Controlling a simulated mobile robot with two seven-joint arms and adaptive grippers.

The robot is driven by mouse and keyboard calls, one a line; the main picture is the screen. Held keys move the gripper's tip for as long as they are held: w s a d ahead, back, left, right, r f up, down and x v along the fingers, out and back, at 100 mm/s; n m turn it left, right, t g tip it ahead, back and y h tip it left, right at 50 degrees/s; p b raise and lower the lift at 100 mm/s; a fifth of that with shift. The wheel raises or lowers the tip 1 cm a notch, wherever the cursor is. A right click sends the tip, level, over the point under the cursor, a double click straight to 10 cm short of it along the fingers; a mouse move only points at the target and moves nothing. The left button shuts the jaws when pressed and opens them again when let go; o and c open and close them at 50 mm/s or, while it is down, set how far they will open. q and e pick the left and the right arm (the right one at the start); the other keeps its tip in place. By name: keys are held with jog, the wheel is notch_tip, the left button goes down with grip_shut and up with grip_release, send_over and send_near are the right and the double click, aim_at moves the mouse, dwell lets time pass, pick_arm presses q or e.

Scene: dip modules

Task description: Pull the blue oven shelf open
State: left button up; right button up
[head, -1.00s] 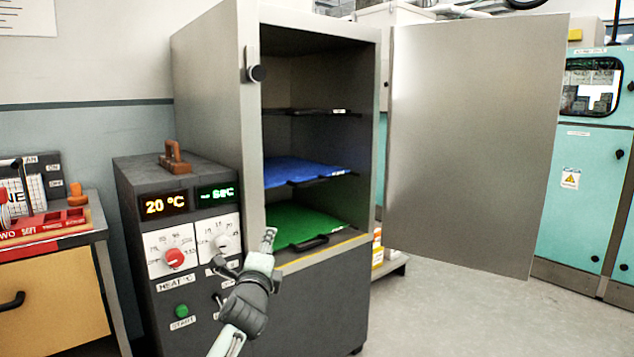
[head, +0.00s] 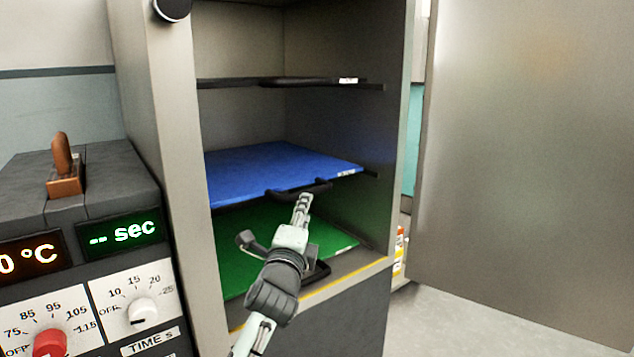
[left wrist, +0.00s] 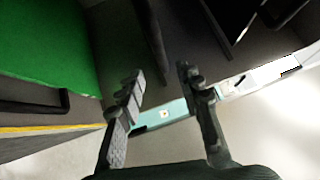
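The blue oven shelf (head: 270,172) sits at mid height inside the open oven, with a dark handle (head: 298,189) on its front edge. My left gripper (head: 303,203) is at the oven's mouth, its fingertips just below that handle in the head view; I cannot tell whether they touch it. In the left wrist view its two fingers (left wrist: 160,85) are spread apart with nothing between them. The blue shelf cannot be made out in the left wrist view. My right gripper is not in view.
A green shelf (head: 240,240) lies below the blue one, and a dark shelf (head: 250,83) above it. The oven door (head: 530,150) stands open at the right. A control panel (head: 90,260) with dials flanks the oven at the left. Floor (head: 480,325) is clear at the lower right.

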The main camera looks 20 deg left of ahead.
aim_at(310, 192)
pick_arm(q)
jog(key=shift+w+a+r, duration=0.15)
jog(key=shift+w+r, duration=0.1)
jog(key=shift+w, duration=1.1)
jog(key=shift+w+a+r, duration=0.15)
jog(key=shift+w+r, duration=0.05)
jog(key=shift+w, duration=1.15)
jog(key=shift+w+a+r, duration=0.15)
jog(key=shift+w+r, duration=0.1)
jog(key=shift+w, duration=1.1)
grip_shut()
